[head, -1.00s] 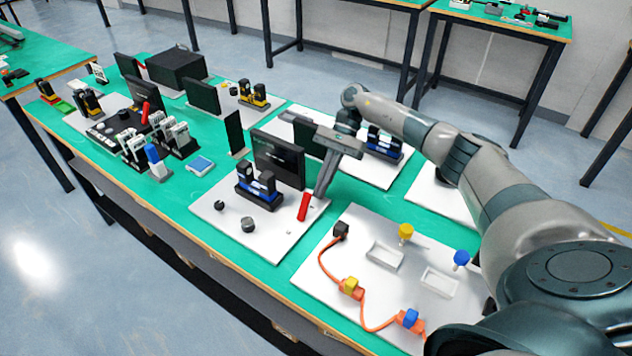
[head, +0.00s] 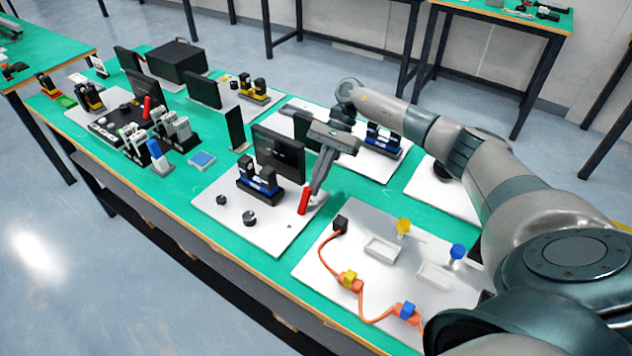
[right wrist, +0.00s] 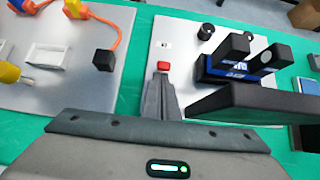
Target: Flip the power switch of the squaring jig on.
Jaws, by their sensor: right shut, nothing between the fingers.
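A white plate (head: 233,229) on the green table carries a blue-and-black device (head: 259,181), a dark screen (head: 280,155), two dark knobs and a red switch lever (head: 304,201); I take it for the squaring jig, though I can read no label. My right gripper (head: 315,191) is shut and empty, pointing down just beside the red lever. In the right wrist view the red lever (right wrist: 163,66) shows right at the fingertips (right wrist: 161,78); I cannot tell whether they touch. The lever's lower part is hidden there. My left gripper is out of view.
A neighbouring white plate (head: 335,278) holds an orange cable (head: 359,306), yellow and blue knobs and two shallow trays. Several other stations crowd the table's far left.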

